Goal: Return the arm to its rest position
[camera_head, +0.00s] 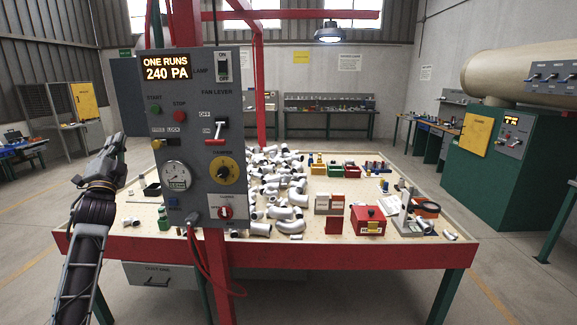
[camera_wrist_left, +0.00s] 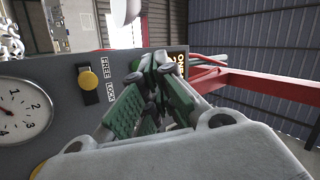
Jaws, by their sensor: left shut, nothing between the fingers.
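My left arm comes in from the left in the head view, raised beside the grey control panel (camera_head: 195,125). My left gripper (camera_head: 112,150) is shut and empty, at the left edge of the panel and apart from its switches as far as I can tell. In the left wrist view the green finger pads of the left gripper (camera_wrist_left: 155,85) are together, with the panel face (camera_wrist_left: 60,85) and its yellow knob (camera_wrist_left: 88,80) behind them. My right gripper is not in view.
A wooden table (camera_head: 330,228) with a red rim holds a heap of grey pipe castings (camera_head: 285,190), small coloured bins (camera_head: 335,170) and a red box (camera_head: 368,221). A red post (camera_head: 220,275) carries the panel. A green machine (camera_head: 500,165) stands at the right.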

